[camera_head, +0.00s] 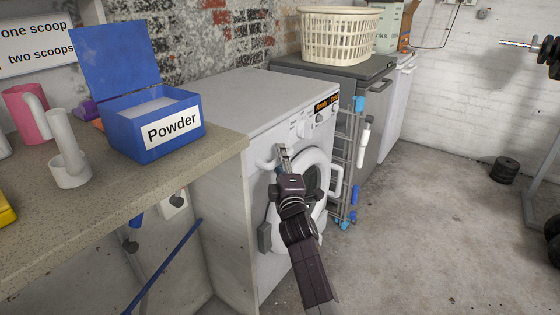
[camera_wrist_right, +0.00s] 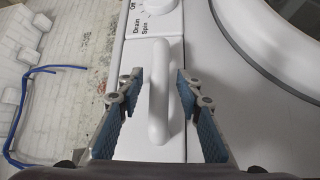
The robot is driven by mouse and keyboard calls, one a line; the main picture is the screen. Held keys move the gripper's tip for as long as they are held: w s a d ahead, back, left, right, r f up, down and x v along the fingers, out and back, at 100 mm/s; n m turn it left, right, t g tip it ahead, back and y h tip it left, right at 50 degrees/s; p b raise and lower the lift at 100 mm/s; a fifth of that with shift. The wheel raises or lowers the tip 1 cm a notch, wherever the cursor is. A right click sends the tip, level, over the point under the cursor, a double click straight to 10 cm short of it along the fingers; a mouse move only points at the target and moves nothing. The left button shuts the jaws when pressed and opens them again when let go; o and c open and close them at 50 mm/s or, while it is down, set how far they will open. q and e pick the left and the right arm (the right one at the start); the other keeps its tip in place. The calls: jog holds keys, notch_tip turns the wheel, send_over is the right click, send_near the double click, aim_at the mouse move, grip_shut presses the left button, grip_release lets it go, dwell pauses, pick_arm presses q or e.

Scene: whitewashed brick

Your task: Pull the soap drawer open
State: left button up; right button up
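The washing machine (camera_head: 268,105) is white, with its round door at the front. Its soap drawer handle (camera_wrist_right: 158,95) is a white upright bar in the right wrist view; in the head view the handle (camera_head: 266,163) shows left of the gripper. The drawer front (camera_wrist_right: 172,55) looks flush with the panel. My right gripper (camera_wrist_right: 157,88) is open, one blue-padded finger on each side of the handle, with a visible gap on both sides. In the head view my right gripper (camera_head: 280,160) is at the machine's upper front. My left gripper is in neither view.
The round washer door (camera_wrist_right: 265,35) is close on the right. A counter (camera_head: 100,195) with a blue powder box (camera_head: 125,135) and a white scoop (camera_head: 68,150) stands left. A drying rack (camera_head: 350,180) leans farther right.

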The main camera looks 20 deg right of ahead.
jog(key=shift+c, duration=0.6)
grip_shut()
